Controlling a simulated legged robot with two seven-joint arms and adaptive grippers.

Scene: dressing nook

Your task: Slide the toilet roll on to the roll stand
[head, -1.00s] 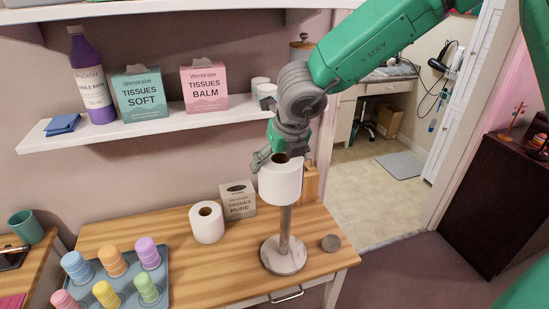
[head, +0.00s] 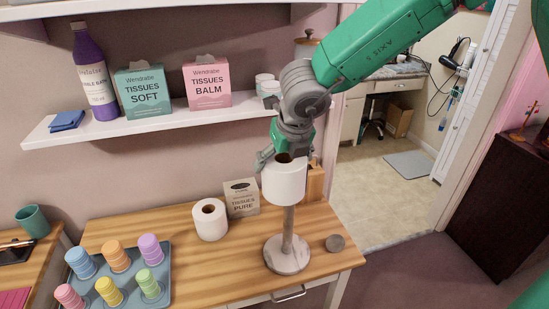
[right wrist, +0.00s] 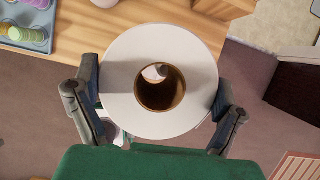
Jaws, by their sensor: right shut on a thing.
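A white toilet roll (head: 284,181) is held upright in my right gripper (head: 285,163), with a finger on each side of it. In the right wrist view the roll (right wrist: 122,75) faces the camera end-on, between both fingers. The roll stand (head: 287,256) has a round marble base and a grey post, and stands on the wooden table. The roll is at the top of the post, well above the base. A small pale patch shows through the roll's core; I cannot tell whether the post has entered it. My left gripper is out of view.
A second toilet roll (head: 210,220) and a tissue box (head: 241,199) stand left of the stand. A shelf (head: 170,118) runs behind.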

